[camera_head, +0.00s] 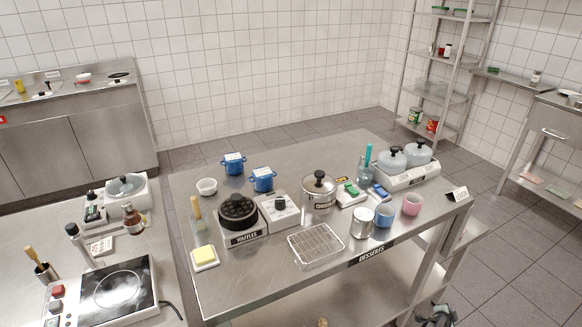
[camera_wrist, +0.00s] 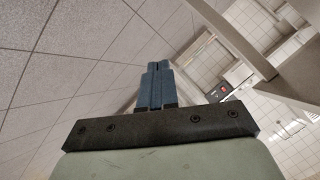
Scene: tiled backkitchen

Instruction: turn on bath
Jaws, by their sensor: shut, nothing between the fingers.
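No label reading "bath" can be made out. A white twin unit (camera_head: 408,174) with two grey domed lids stands at the back right of the steel table; it may be the bath, but I cannot tell. Its switch or knob is too small to make out. My gripper (camera_wrist: 157,68) shows in the wrist view with its two blue-grey fingers shut together and nothing between them.
The steel table (camera_head: 270,296) holds a waffle maker (camera_head: 238,212), a white box with a knob (camera_head: 279,210), a steel pot (camera_head: 318,193), a wire rack (camera_head: 316,244), cups and blue pots. A left counter carries a hotplate (camera_head: 118,288). A shelf rack (camera_head: 436,97) stands behind.

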